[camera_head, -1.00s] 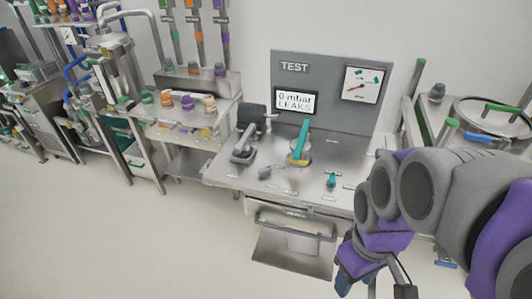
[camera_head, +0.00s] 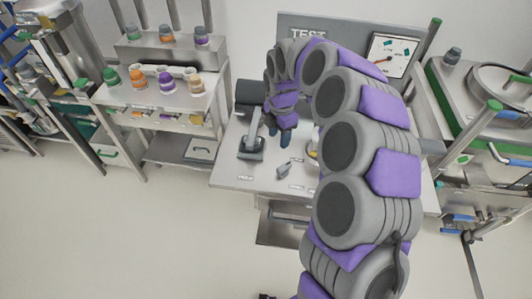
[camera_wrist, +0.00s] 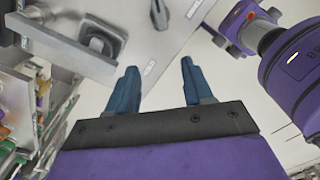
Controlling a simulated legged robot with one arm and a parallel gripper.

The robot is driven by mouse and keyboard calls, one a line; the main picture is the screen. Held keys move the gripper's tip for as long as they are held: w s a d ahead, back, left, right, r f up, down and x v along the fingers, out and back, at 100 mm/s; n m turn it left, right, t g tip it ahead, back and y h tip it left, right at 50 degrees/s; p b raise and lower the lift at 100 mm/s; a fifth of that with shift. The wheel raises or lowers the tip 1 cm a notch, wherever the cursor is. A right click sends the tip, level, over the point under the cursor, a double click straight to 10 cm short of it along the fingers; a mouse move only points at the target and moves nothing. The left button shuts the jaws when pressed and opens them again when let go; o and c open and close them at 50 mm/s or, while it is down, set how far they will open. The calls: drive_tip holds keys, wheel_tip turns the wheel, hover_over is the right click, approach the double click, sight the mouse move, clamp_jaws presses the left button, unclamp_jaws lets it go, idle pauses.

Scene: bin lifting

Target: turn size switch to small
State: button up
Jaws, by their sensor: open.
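A small grey switch knob (camera_head: 284,169) sits on the steel test bench (camera_head: 232,176), near its front. The labels are too small to read, so I cannot tell if it is the size switch. It seems to show at the top of the wrist view (camera_wrist: 159,14). My gripper (camera_head: 285,136) hangs over the bench behind the knob, between a grey lever clamp and my arm. In the wrist view my gripper (camera_wrist: 161,84) has its two blue fingers apart with nothing between them. My arm hides the bench's right part, including the small teal switch.
The grey lever clamp (camera_head: 252,148) stands left of my gripper; it also shows in the wrist view (camera_wrist: 99,42). The grey TEST panel (camera_head: 300,22) with a dial (camera_head: 391,52) rises behind. A shelf with coloured knobs (camera_head: 135,97) is left. The floor in front is clear.

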drive_tip(key=w, duration=0.1)
drive_tip(key=b, duration=0.2)
hover_over(284, 167)
drive_tip(key=a, duration=0.3)
wheel_tip(284, 167, down, 13)
drive_tip(key=shift+w+r, duration=0.1)
drive_tip(key=d+f, duration=0.2)
drive_tip(key=d+f+b, duration=0.1)
drive_tip(key=d+f, duration=0.1)
drive_tip(key=d, duration=0.1)
drive_tip(key=shift+d+f, duration=0.1)
drive_tip(key=shift+d, duration=0.05)
drive_tip(key=shift+a+f, duration=0.2)
drive_tip(key=shift+a, duration=0.05)
drive_tip(key=a, duration=0.3)
drive_tip(key=shift+a+f, duration=0.15)
drive_tip(key=shift+a, duration=0.25)
drive_tip(key=shift+o, duration=0.7)
drive_tip(key=shift+a, duration=0.1)
drive_tip(key=d, duration=0.3)
drive_tip(key=shift+w+d, duration=0.1)
drive_tip(key=c, duration=0.4)
drive_tip(key=shift+d, duration=0.15)
drive_tip(key=shift+c, duration=1.1)
drive_tip(key=shift+s+a, duration=0.2)
drive_tip(key=shift+a, duration=0.7)
clamp_jaws()
drive_tip(key=shift+d, duration=0.1)
drive_tip(key=shift+d, duration=0.15)
